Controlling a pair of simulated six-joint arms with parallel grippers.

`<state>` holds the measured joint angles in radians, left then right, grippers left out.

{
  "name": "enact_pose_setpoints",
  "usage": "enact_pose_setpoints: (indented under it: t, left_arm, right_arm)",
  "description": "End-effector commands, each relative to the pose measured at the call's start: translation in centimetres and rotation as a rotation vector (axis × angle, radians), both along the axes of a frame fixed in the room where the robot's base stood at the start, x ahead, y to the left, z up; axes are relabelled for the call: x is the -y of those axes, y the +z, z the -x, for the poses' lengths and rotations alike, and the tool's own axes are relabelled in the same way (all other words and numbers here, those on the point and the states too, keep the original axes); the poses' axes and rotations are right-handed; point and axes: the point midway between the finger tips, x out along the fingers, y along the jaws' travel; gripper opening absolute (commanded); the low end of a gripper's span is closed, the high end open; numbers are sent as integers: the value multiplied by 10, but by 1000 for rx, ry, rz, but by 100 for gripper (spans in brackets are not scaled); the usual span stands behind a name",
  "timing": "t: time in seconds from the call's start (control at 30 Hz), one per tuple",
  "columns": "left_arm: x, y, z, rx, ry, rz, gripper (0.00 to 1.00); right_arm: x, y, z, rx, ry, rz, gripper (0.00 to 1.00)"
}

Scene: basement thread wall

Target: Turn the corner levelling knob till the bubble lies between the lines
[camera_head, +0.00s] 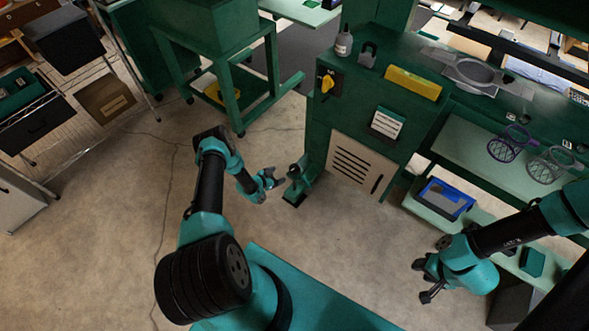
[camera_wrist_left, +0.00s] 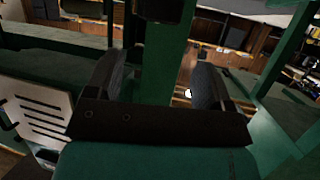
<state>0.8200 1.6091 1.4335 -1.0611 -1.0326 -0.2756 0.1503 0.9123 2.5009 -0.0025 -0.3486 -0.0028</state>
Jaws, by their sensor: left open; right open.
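A yellow bar like a spirit level (camera_head: 412,83) lies on the green bench top; its bubble and lines are too small to make out. A dark part (camera_head: 293,171) sits low at the bench's left corner; I cannot tell whether it is the levelling knob. My left gripper (camera_head: 271,179) is open just left of that corner, apparently empty. In the left wrist view the open fingers (camera_wrist_left: 158,65) stand either side of a green post (camera_wrist_left: 162,85), with no knob clearly visible. My right gripper (camera_head: 424,280) is open and empty above the floor at lower right.
The green bench front (camera_head: 345,135) carries a yellow rotary switch (camera_head: 327,84) and a slotted beige panel (camera_head: 358,164). A blue bin (camera_head: 445,200) sits on the low shelf near my right arm. The floor (camera_head: 330,235) between the arms is clear.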

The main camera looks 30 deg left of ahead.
Motion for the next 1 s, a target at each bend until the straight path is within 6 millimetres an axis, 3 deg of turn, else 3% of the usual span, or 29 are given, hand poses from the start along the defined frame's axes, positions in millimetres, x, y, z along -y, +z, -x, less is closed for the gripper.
enact_pose_setpoints:
  t: [0.6, 1.0]
  left_arm:
    - [30, -34, -78, 1, -1, 0, 75]
    - [40, -46, -104, 0, -1, -1, 75]
  right_arm:
    - [0, 0, 0, 0, 0, 0, 43]
    - [0, 0, 0, 0, 0, 0, 43]
